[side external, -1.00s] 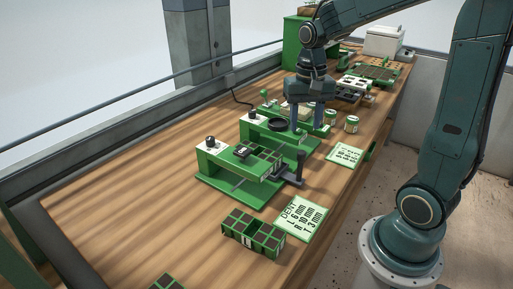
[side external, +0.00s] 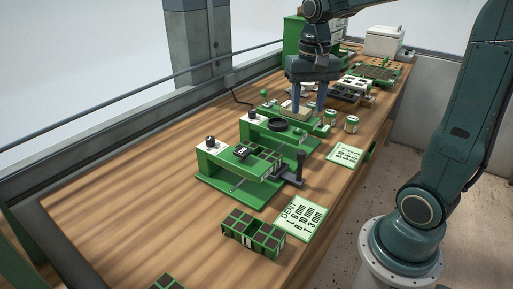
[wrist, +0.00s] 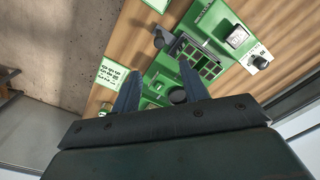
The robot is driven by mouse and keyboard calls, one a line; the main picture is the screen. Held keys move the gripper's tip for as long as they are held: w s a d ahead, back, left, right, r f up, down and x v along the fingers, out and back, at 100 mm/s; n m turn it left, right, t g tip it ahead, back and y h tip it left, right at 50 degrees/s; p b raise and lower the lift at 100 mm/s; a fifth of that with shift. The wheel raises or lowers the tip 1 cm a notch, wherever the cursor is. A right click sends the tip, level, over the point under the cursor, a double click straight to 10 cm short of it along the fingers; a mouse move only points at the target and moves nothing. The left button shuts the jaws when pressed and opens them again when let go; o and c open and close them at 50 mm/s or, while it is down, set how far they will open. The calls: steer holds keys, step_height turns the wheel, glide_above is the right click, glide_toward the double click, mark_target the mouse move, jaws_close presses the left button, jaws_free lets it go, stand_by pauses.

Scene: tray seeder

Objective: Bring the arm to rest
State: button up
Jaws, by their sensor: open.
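My gripper (side external: 308,106) points down above the far part of the bench in the side external view. Its two blue-grey fingers are apart, with nothing seen between them. Its fingers also show in the wrist view (wrist: 157,92), spread over the green machines. My gripper appears above and just behind the green machine with a black round dish (side external: 286,125). The side view does not show clearly how high the fingertips are above the bench.
A nearer green machine (side external: 240,160) has a dark lever at its right. A green cell tray (side external: 252,234) and a lettered card (side external: 301,215) lie in front. Small tins (side external: 351,124) stand right of my gripper. The bench's left side (side external: 120,200) is bare.

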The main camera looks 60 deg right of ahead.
steer(key=s+a+r+n+t, duration=0.1)
steer(key=s+a+n+t, duration=0.4)
steer(key=s+a+n, duration=0.3)
steer(key=shift+s+a+r+n, duration=0.35)
steer(key=shift+s+a, duration=0.45)
steer(key=shift+s, duration=0.9)
steer(key=shift+f, duration=0.1)
